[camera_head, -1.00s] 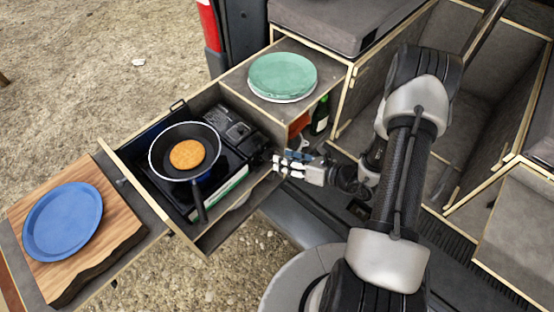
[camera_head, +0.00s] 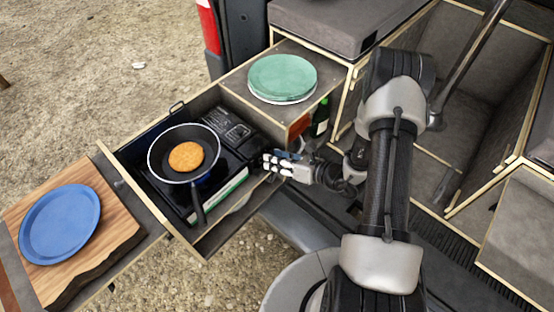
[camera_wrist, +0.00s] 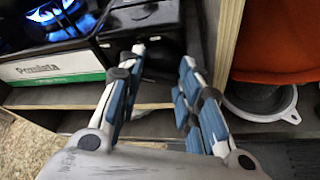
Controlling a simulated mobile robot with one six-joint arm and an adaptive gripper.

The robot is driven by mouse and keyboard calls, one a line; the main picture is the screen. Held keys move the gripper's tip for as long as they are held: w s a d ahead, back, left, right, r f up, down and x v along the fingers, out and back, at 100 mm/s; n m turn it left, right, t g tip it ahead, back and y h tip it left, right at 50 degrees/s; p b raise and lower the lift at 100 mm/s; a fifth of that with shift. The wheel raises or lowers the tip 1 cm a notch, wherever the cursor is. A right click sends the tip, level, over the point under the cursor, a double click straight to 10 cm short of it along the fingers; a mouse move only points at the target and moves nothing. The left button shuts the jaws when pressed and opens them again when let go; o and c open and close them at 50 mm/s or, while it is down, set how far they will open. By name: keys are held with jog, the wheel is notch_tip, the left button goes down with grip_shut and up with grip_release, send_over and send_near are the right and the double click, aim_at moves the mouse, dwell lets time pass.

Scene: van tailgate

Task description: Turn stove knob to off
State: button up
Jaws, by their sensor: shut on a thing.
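The knob's marking and angle cannot be made out. In the head view my fingers hide the knob.
A black pan (camera_head: 184,168) with a round golden patty stands on the stove, its handle toward the front. A blue plate (camera_head: 60,224) lies on a wooden board (camera_head: 118,240) at left. Green plates (camera_head: 282,77) sit behind. A drawer wall (camera_wrist: 228,45) and orange item (camera_wrist: 276,45) are close right of my fingers.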

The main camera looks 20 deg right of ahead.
jog(key=shift+c, duration=0.9)
jog(key=shift+w+d+f+m+y+b, duration=0.15)
jog(key=shift+m+y+b, duration=0.25)
jog(key=shift+m+y, duration=0.9)
jog(key=shift+s+f+m+y+b, duration=0.15)
jog(key=shift+m+y+b, duration=0.3)
jog(key=shift+m, duration=1.6)
jog(key=shift+w+d+f+m+y+b, duration=0.1)
jog(key=shift+w+f+m+y+b, duration=0.2)
jog(key=shift+m+y, duration=1)
jog(key=shift+s+r+m+h, duration=0.15)
jog(key=shift+m+h, duration=0.2)
jog(key=shift+m, duration=0.2)
jog(key=o, duration=0.8)
